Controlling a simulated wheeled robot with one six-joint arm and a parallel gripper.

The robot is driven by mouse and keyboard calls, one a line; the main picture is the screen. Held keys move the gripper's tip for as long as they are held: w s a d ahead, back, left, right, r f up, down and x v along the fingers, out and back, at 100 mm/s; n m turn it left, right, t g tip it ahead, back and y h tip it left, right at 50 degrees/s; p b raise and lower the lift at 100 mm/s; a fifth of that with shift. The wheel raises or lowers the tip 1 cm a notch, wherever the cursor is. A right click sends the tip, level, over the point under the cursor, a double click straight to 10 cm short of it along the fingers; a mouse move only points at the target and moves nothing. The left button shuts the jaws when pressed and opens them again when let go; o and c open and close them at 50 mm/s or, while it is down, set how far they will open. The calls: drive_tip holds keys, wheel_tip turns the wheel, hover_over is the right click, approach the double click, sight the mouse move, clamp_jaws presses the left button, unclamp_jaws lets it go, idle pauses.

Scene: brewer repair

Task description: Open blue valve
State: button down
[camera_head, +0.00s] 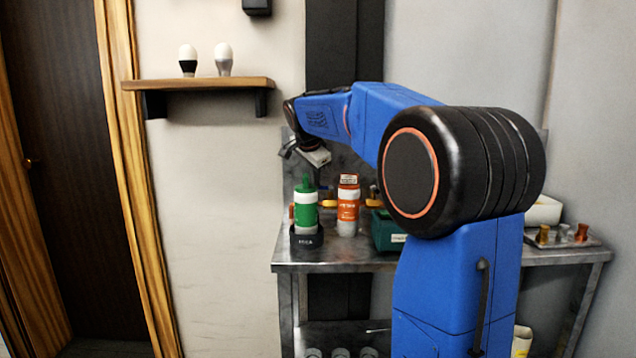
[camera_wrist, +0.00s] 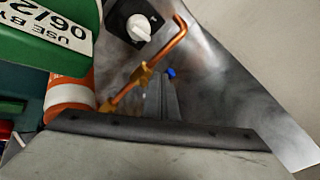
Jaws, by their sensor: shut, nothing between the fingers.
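The blue valve shows in the wrist view as a small blue handle (camera_wrist: 171,73) near the metal back panel. A bent copper pipe (camera_wrist: 167,44) with brass fittings (camera_wrist: 143,74) runs just left of it. My gripper (camera_wrist: 167,84) is shut and empty, its narrow grey fingers pointing up the picture with their tips near the blue handle. I cannot tell whether they touch it. In the head view, my gripper (camera_head: 287,151) is partly seen beyond my wrist, above the back left of the metal table. I cannot clearly make out the blue valve there.
A green bottle (camera_head: 306,207) and an orange-and-white bottle (camera_head: 348,207) stand on the metal table (camera_head: 330,257) below my wrist. A green box (camera_head: 386,231) is beside them. In the wrist view, a white knob (camera_wrist: 138,27) sits on a black plate near the pipe.

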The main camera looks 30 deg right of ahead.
drive_tip(key=shift+w, duration=0.7)
idle(0.4)
